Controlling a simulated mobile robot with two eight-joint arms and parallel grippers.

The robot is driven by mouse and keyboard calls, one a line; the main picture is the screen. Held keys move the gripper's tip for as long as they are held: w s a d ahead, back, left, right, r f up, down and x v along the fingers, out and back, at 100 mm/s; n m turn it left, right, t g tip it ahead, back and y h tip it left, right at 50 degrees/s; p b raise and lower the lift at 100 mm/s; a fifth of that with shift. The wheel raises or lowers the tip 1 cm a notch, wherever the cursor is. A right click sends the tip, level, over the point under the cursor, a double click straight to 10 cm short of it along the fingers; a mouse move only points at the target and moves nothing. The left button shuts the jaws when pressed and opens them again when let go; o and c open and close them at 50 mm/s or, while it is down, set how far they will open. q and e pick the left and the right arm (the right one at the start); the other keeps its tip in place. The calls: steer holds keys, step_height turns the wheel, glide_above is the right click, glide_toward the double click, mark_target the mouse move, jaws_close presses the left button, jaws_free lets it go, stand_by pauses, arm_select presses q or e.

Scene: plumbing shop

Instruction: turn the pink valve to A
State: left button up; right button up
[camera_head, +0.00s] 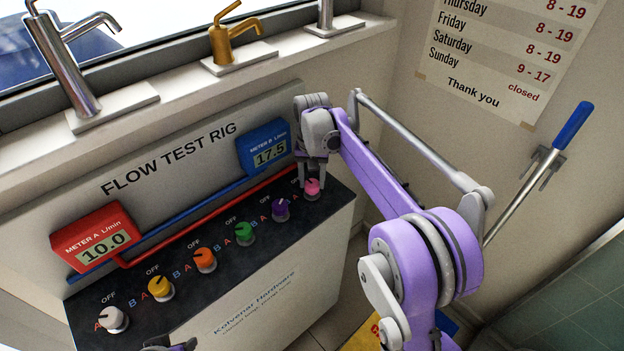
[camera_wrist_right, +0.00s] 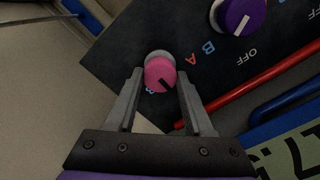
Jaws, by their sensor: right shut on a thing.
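The pink valve (camera_head: 312,187) is the last knob at the right end of the dark panel. In the right wrist view the pink valve (camera_wrist_right: 160,75) sits between my fingertips, its black pointer mark slanting to the lower right. My right gripper (camera_head: 313,178) reaches down from above and is shut on it; the right gripper (camera_wrist_right: 158,98) has a finger on each side.
The purple valve (camera_head: 281,209) is the nearest neighbour; green, orange, yellow and white valves follow to the left. Red meter A (camera_head: 92,238) reads 10.0 and blue meter B (camera_head: 264,146) reads 17.5. Red and blue pipes run behind the knobs.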

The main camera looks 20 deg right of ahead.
jaws_close()
steer(key=shift+n, duration=0.4)
steer(key=n, duration=1.1)
steer(key=shift+p, duration=0.3)
steer(key=o, duration=0.9)
jaws_free()
steer(key=shift+o, duration=0.2)
steer(key=shift+r, duration=0.15)
